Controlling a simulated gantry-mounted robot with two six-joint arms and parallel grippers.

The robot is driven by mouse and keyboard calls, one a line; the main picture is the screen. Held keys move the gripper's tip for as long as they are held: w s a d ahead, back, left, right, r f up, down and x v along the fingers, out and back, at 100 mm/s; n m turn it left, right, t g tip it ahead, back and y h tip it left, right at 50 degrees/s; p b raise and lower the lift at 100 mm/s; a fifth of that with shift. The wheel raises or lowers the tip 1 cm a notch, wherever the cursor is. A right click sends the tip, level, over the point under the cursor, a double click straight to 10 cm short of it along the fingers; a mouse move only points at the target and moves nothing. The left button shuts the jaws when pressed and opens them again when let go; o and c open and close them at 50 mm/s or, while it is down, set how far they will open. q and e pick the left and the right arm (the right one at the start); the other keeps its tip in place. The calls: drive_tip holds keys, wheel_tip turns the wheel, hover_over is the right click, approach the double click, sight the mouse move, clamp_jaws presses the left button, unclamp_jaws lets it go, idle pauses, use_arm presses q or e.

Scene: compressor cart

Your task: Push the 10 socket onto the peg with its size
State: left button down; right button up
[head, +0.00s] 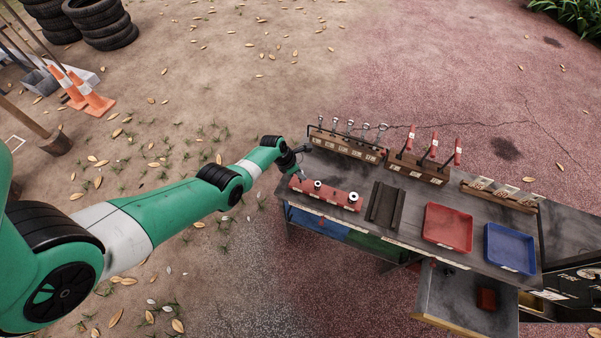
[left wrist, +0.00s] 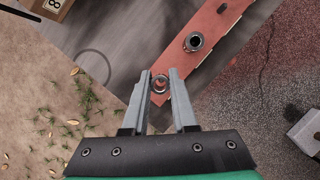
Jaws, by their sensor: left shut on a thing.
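The red peg rail (head: 333,195) lies along the left front of the cart top, and it runs diagonally in the left wrist view (left wrist: 181,65). My left gripper (head: 301,174) is at the rail's left end, pointing down. In the left wrist view its fingers (left wrist: 160,76) are shut on a small round metal socket (left wrist: 160,85) over the rail's end. I cannot tell whether the socket is around a peg, and its size cannot be read. Another metal piece (left wrist: 194,42) stands on the rail, and two show in the head view (head: 317,185). My right gripper is not in view.
A dark slotted tray (head: 385,206), a red tray (head: 448,228) and a blue tray (head: 510,248) lie to the right. Wooden racks with tools (head: 345,145) and red-handled drivers (head: 418,168) line the back edge. A drawer (head: 465,300) is open at the front.

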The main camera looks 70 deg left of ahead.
use_arm(q)
drive_tip(key=shift+f+b, duration=1.7)
drive_tip(key=c, duration=0.6)
unclamp_jaws()
drive_tip(key=p+v, duration=1.1)
drive_tip(key=p, duration=0.3)
drive_tip(key=shift+r, duration=0.4)
